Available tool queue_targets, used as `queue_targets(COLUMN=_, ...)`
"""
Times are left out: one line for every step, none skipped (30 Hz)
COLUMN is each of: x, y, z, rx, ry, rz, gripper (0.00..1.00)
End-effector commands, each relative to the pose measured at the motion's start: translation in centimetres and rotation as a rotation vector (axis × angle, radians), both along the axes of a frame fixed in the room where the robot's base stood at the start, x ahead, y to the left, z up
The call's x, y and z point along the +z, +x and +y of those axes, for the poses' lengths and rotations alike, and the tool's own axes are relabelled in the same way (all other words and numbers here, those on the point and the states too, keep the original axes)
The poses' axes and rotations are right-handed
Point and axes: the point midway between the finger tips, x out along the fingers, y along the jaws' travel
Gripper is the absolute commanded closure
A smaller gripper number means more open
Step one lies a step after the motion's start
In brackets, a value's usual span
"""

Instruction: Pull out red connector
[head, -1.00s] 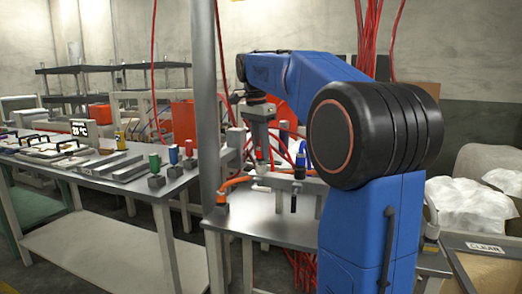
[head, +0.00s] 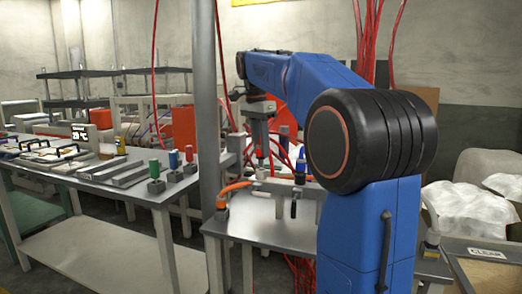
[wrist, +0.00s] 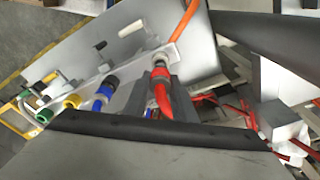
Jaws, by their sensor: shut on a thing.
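The red connector (wrist: 161,93) shows in the wrist view, with a red hose running from its near end. Its far end meets a pale metal fitting (wrist: 157,63) on the light-coloured panel (wrist: 120,72); I cannot tell whether it is fully seated. My gripper's dark fingers (wrist: 163,85) lie on both sides of the connector and are shut on it. In the head view my gripper (head: 261,162) points down over the grey workbench. The connector is too small to make out there.
An orange hose (head: 236,187) curves beside my gripper. A grey post (head: 207,110) stands left of the arm. Loose red cables hang around the bench.

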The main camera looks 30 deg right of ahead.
Motion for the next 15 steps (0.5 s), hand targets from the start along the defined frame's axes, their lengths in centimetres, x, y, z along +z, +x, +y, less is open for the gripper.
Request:
queue_targets(x=0.2, y=0.0, z=0.0, rx=0.0, ry=0.0, rz=0.0, gripper=0.98)
queue_targets(x=0.3, y=0.0, z=0.0, rx=0.0, ry=0.0, rz=0.0, gripper=0.98)
queue_targets(x=0.4, y=0.0, z=0.0, rx=0.0, ry=0.0, rz=0.001, gripper=0.98)
queue_targets(x=0.5, y=0.0, z=0.0, rx=0.0, ry=0.0, rz=0.001, gripper=0.98)
queue_targets(x=0.6, y=0.0, z=0.0, rx=0.0, ry=0.0, rz=0.001, gripper=0.98)
queue_targets(x=0.7, y=0.0, z=0.0, rx=0.0, ry=0.0, rz=0.001, gripper=0.98)
queue_targets(x=0.8, y=0.0, z=0.0, rx=0.0, ry=0.0, rz=0.001, gripper=0.98)
queue_targets(x=0.9, y=0.0, z=0.0, rx=0.0, ry=0.0, rz=0.0, gripper=0.98)
queue_targets(x=1.0, y=0.0, z=0.0, rx=0.0, ry=0.0, rz=0.0, gripper=0.98)
queue_targets(x=1.1, y=0.0, z=0.0, rx=0.0, ry=0.0, rz=0.0, gripper=0.98)
queue_targets(x=1.2, y=0.0, z=0.0, rx=0.0, ry=0.0, rz=0.0, gripper=0.98)
queue_targets(x=1.4, y=0.0, z=0.0, rx=0.0, ry=0.0, rz=0.0, gripper=0.98)
queue_targets(x=1.4, y=0.0, z=0.0, rx=0.0, ry=0.0, rz=0.0, gripper=0.98)
queue_targets(x=1.5, y=0.0, z=0.0, rx=0.0, ry=0.0, rz=0.0, gripper=0.98)
queue_targets(x=1.7, y=0.0, z=0.0, rx=0.0, ry=0.0, rz=0.001, gripper=0.98)
